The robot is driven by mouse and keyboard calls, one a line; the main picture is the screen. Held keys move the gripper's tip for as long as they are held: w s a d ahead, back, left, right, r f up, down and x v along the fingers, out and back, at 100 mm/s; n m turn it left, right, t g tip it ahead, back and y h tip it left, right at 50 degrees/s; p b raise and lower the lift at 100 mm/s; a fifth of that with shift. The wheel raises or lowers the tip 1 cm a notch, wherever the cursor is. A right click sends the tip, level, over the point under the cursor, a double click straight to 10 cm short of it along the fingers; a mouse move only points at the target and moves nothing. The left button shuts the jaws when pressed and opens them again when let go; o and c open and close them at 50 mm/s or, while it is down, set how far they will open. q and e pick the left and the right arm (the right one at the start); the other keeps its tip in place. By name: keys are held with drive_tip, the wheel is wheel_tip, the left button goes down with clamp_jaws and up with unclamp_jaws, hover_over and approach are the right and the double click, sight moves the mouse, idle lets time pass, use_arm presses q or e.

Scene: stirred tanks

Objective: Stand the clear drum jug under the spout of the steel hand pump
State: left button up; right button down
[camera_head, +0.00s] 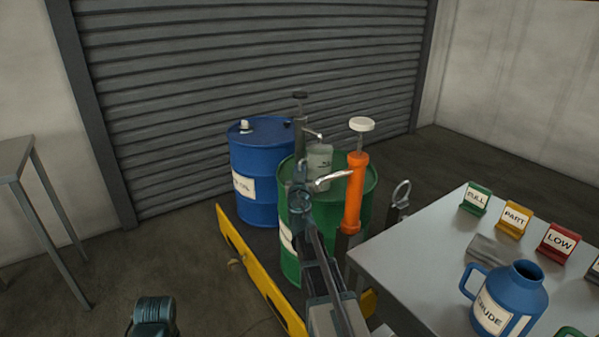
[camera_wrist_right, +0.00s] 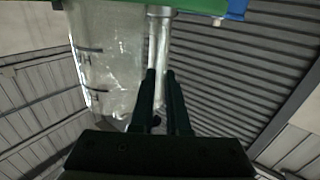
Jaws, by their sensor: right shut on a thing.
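The clear drum jug (camera_head: 320,158) is a pale, see-through vessel, upright at the green drum's top in the head view. Its marked wall shows large in the right wrist view (camera_wrist_right: 105,60). My right gripper (camera_wrist_right: 160,78) is shut on its handle side; in the head view the gripper (camera_head: 304,174) is at the jug's left. The steel hand pump (camera_head: 300,118) has a dark top handle and rises behind the jug. Its spout (camera_head: 314,134) appears just above the jug's mouth. I cannot tell whether the jug touches the drum top.
The green drum (camera_head: 368,190) also carries an orange pump (camera_head: 354,195) with its spout close to the jug. A blue drum (camera_head: 262,160) stands behind left. A yellow barrier (camera_head: 250,262) runs in front. A table (camera_head: 415,260) at right holds labelled cards and a blue jug (camera_head: 508,298).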

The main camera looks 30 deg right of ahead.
drive_tip(key=shift+f, duration=0.15)
drive_tip(key=c, duration=0.8)
unclamp_jaws()
drive_tip(key=v, duration=1.3)
drive_tip(key=shift+s+a, duration=0.25)
drive_tip(key=shift+s, duration=0.05)
